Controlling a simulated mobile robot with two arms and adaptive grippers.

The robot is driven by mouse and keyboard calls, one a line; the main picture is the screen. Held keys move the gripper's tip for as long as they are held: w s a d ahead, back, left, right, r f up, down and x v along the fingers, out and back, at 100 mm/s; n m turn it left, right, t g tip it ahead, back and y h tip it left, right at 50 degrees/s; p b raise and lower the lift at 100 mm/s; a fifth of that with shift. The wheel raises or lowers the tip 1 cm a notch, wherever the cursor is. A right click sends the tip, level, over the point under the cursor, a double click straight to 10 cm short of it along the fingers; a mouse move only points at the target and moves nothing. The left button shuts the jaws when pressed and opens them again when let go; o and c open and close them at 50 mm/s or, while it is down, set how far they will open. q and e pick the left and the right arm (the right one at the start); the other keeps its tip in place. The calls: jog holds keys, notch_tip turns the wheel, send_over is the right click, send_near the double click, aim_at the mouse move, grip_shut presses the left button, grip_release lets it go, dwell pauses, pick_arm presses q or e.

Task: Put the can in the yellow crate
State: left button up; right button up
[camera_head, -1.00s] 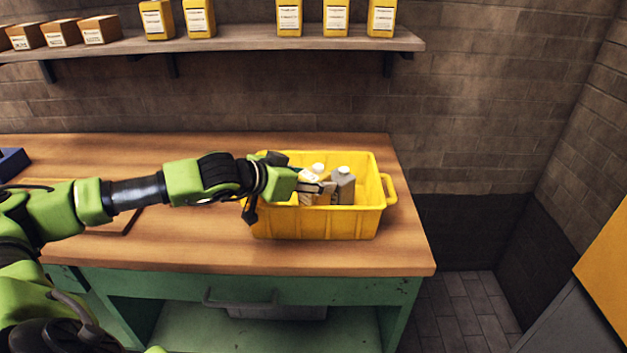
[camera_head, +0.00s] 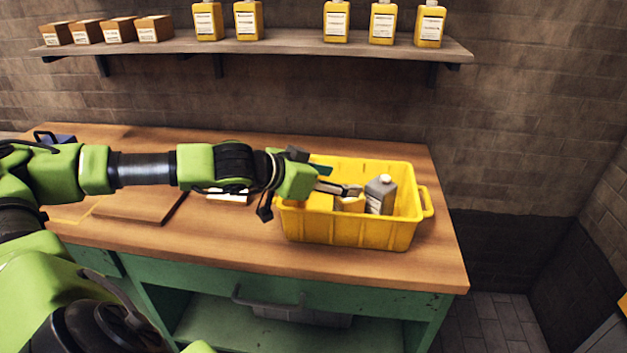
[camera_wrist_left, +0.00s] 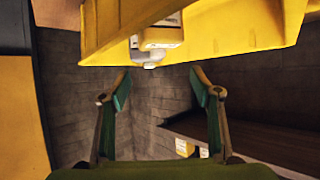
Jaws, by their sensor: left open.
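The yellow crate (camera_head: 345,237) stands on the right part of the wooden bench. Inside it, a grey can (camera_head: 381,196) stands near the right side. A yellow can (camera_head: 350,204) is beside it, partly hidden by my left gripper and the crate wall. My right gripper is not in view.
The wooden bench (camera_head: 240,232) carries a brown board (camera_head: 135,208) at left and a dark blue object (camera_head: 55,138) at back left. A wall shelf (camera_head: 280,54) above holds small boxes and several yellow bottles.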

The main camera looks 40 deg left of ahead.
pick_arm(q)
jog(key=shift+b+v, duration=0.75)
jog(key=shift+v, duration=2.9)
